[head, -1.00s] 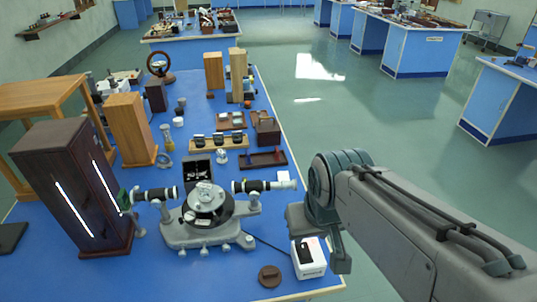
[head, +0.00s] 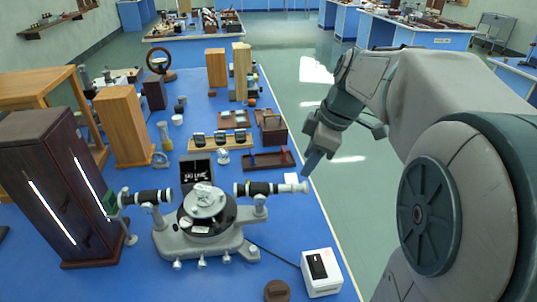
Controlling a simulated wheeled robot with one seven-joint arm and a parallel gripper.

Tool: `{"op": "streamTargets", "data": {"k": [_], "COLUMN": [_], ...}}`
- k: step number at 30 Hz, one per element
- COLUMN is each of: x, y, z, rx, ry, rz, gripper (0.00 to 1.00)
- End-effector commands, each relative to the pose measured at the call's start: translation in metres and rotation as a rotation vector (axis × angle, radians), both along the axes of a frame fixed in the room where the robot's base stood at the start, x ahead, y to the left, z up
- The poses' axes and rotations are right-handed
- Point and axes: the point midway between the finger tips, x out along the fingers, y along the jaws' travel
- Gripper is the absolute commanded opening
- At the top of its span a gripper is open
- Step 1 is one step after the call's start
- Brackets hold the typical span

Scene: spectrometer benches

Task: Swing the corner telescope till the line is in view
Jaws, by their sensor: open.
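A grey spectrometer (head: 205,225) stands on the blue bench, with a round black and silver table at its centre. Its telescope (head: 265,188), a black and white tube, points right toward the bench edge. A second tube (head: 150,197) on the left faces the dark lamp housing (head: 55,190) with bright slits. A small green piece sits between that tube and the housing. My gripper (head: 313,163) hangs beyond the bench's right edge, a little behind and right of the telescope's outer end, apart from it. It is open and seems empty; its fingers overlap in this view.
A white box (head: 320,272) with a dark front and a brown round piece (head: 277,291) stand near the bench's front right. A dark red tray (head: 266,160) lies behind the telescope. Wooden cabinets stand at left.

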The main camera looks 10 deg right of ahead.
Motion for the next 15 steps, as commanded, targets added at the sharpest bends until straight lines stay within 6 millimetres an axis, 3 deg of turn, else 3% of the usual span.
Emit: {"op": "streamTargets", "data": {"k": [6, 11, 15], "x": [0.030, 0.037, 0.040], "y": [-0.016, -0.020, -0.014], "z": [-0.007, -0.008, -0.020], "rx": [0.033, 0.041, 0.043], "ry": [-0.080, -0.109, -0.109], "rz": [0.234, 0.301, 0.312], "gripper": [0.44, 0.44, 0.44]}}
